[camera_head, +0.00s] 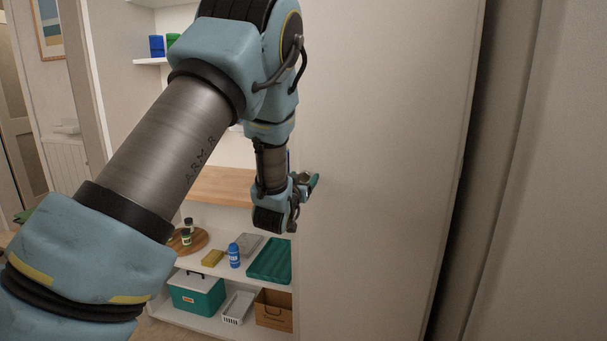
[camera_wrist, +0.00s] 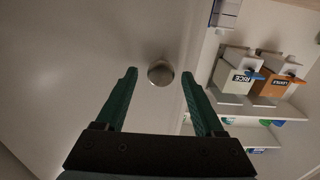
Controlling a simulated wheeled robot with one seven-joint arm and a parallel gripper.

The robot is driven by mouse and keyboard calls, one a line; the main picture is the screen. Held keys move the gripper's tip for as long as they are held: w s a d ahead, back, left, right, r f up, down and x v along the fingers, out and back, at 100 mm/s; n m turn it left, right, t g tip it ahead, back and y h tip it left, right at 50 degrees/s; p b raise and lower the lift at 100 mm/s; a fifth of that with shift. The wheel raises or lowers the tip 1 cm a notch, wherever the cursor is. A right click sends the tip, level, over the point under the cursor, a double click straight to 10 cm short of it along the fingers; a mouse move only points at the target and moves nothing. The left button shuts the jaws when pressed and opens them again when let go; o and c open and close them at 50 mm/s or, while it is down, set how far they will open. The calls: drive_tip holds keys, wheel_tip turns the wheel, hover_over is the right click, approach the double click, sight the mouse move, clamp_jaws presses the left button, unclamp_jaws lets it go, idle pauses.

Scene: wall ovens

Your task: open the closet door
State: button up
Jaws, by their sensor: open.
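The closet door (camera_head: 385,170) is a tall pale panel filling the middle right of the head view. It also fills the left of the wrist view (camera_wrist: 70,70). A round metal knob (camera_wrist: 160,73) sits on it near its edge. My gripper (camera_head: 314,181) is at the door's left edge in the head view, where my arm hides the knob. In the wrist view my gripper (camera_wrist: 159,75) is open, with one green finger on each side of the knob and a gap on both sides. I cannot tell the exact depth between fingertips and knob.
Open shelves (camera_head: 215,262) left of the door hold a blue bottle (camera_head: 234,256), a green tray (camera_head: 270,261), a teal box (camera_head: 197,293) and a brown box (camera_head: 273,310). Labelled bins (camera_wrist: 236,79) show in the wrist view. A pale surface (camera_head: 545,190) stands right of the door.

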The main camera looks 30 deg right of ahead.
drive_tip(key=shift+w+d, duration=0.15)
drive_tip(key=shift+w, duration=0.05)
clamp_jaws()
idle(0.6)
idle(0.8)
